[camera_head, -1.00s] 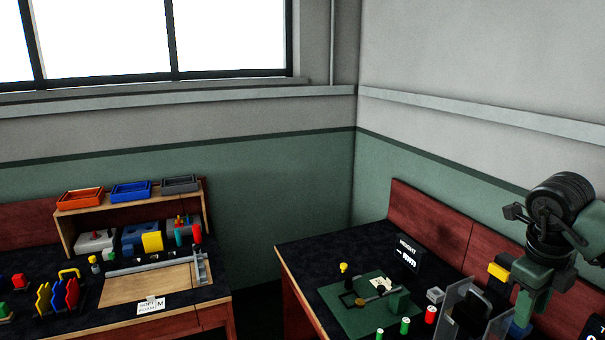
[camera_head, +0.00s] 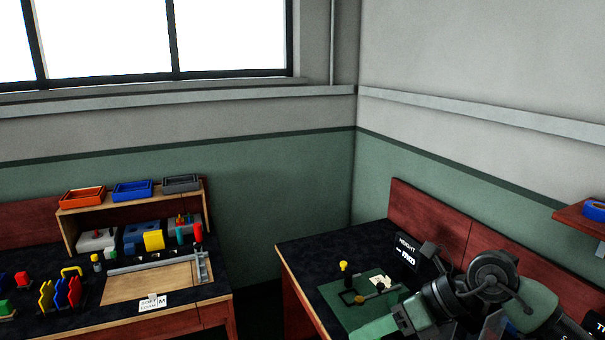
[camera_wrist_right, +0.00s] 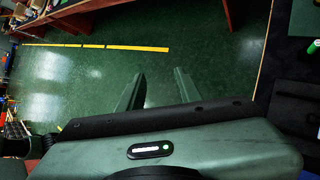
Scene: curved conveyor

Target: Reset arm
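My right arm comes in at the lower right of the head view, over the near part of the right bench (camera_head: 300,262). My right gripper shows in the right wrist view (camera_wrist_right: 158,88) with its two green fingers apart and nothing between them. Beyond the fingers is the green floor (camera_wrist_right: 80,75). In the head view the gripper end of this arm is low in the picture, and its fingertips cannot be made out clearly. My left arm and gripper are not in view.
A green mat (camera_head: 345,312) with small parts and a black HEIGHT display (camera_head: 407,250) are on the right bench, close to my arm. The left bench holds a wooden shelf (camera_head: 66,232) with trays and a wooden board (camera_head: 150,284). A gap separates the benches.

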